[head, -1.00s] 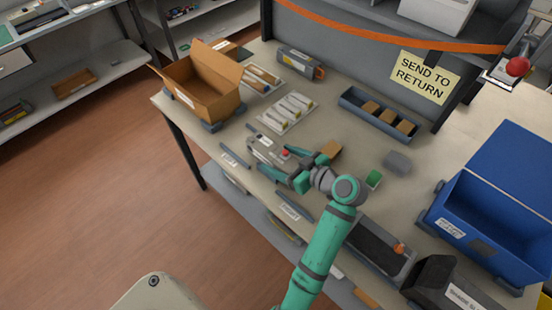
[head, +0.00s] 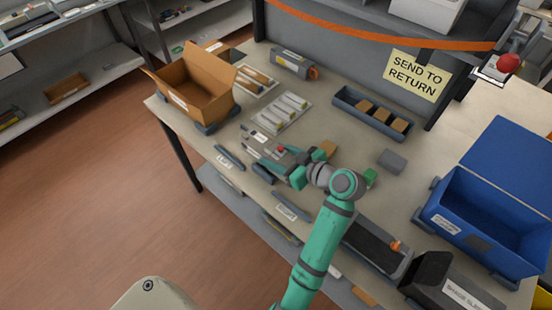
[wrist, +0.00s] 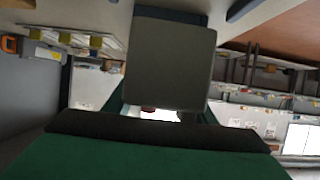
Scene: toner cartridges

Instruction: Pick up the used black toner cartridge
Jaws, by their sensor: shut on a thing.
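My gripper (head: 268,157) is over the left front part of the workbench, shut on a grey-bodied toner cartridge (wrist: 168,65). In the head view the cartridge (head: 255,138) shows only in part between the green fingers, with pale labels and a red spot close to the gripper. In the wrist view its plain grey face fills the upper middle, between the fingers. Much of it is hidden by the gripper. I cannot tell how far it is clear of the bench top.
An open cardboard box (head: 180,98) stands at the left, near a white tray (head: 257,124). A cartridge with an orange end (head: 293,64) lies at the back. A blue-grey tray (head: 345,100) holds brown blocks. An open blue bin (head: 445,227) is at the right.

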